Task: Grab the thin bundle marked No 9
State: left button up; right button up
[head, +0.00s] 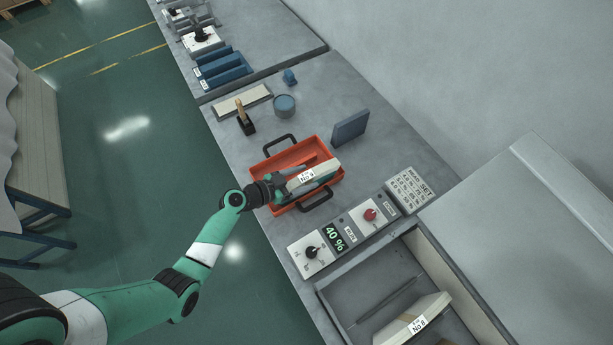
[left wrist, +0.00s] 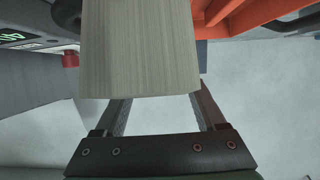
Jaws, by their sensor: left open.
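The thin pale bundle with a white No 9 label (head: 307,177) lies over the orange tray (head: 283,160). Its pale, finely lined end (left wrist: 140,55) fills the upper middle of the left wrist view. My left gripper (head: 303,180) is at the tray with its jaws open, one finger along each side of the bundle. In the left wrist view the fingers (left wrist: 160,108) are spread, and the bundle hides their tips, so I cannot tell whether they touch it. My right gripper is not in view.
A control panel with a 40 % display (head: 334,237) and red knob stands in front of the tray. A No 8 bundle (head: 412,325) lies in an open bin.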

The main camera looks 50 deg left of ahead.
pick_arm(q)
grip_shut()
dwell(0.3)
dwell(1.1)
